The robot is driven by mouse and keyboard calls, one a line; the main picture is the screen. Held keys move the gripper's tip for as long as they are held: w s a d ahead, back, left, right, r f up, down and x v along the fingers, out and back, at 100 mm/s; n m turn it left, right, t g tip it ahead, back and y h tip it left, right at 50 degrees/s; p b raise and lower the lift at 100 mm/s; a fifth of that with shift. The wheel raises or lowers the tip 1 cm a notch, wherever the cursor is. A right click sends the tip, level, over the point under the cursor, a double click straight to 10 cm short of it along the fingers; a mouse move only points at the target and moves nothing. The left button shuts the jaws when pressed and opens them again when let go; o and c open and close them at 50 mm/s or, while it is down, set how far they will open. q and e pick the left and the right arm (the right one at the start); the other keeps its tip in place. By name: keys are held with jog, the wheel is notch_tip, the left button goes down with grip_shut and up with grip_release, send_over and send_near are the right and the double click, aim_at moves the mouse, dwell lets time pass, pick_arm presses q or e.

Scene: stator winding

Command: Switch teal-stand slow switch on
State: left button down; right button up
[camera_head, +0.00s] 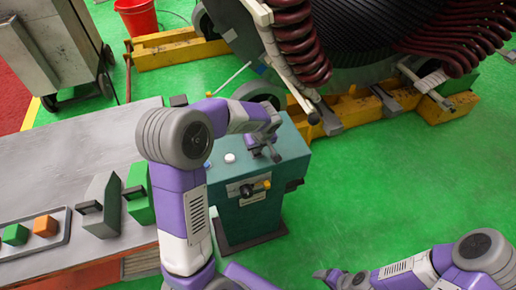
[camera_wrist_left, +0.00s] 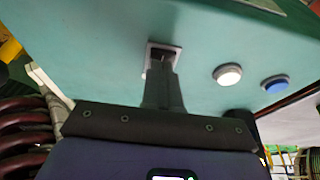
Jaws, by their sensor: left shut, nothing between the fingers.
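The teal stand (camera_head: 291,145) is in the middle of the head view, beside the grey bench. My left gripper (camera_head: 275,155) is over its top, fingers shut. In the left wrist view the shut fingers (camera_wrist_left: 163,68) point at a small switch in a pale square plate (camera_wrist_left: 152,47) on the teal surface. The fingertips overlap the switch and hide most of it, so I cannot tell its position or whether they touch. A white round button (camera_wrist_left: 228,74) and a blue round button (camera_wrist_left: 275,83) are to the right. My right gripper (camera_head: 324,275) is low in the head view, away from the stand.
The stand's front has a plate with a black and yellow knob (camera_head: 246,190). The grey bench (camera_head: 70,165) at left carries green and orange blocks. A large stator with dark red coils (camera_head: 300,45) stands behind on yellow supports. Green floor at right is clear.

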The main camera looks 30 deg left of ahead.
pick_arm(q)
jog(key=shift+w+a+r, duration=0.15)
jog(key=shift+w+a, duration=0.05)
jog(key=shift+a, duration=0.15)
jog(key=shift+r, duration=0.1)
jog(key=shift+d+r+p, duration=0.1)
jog(key=shift+r+p, duration=0.2)
jog(key=v, duration=0.1)
jog(key=p+v, duration=0.1)
jog(key=v, duration=0.1)
jog(key=shift+w+a+r+p, duration=0.15)
jog(key=shift+w+a+p, duration=0.05)
jog(key=shift+p, duration=0.1)
jog(key=s+d+p+v, duration=0.1)
jog(key=v, duration=0.9)
jog(key=shift+f, duration=0.35)
jog(key=shift+s+d, duration=0.1)
jog(key=shift+d, duration=0.05)
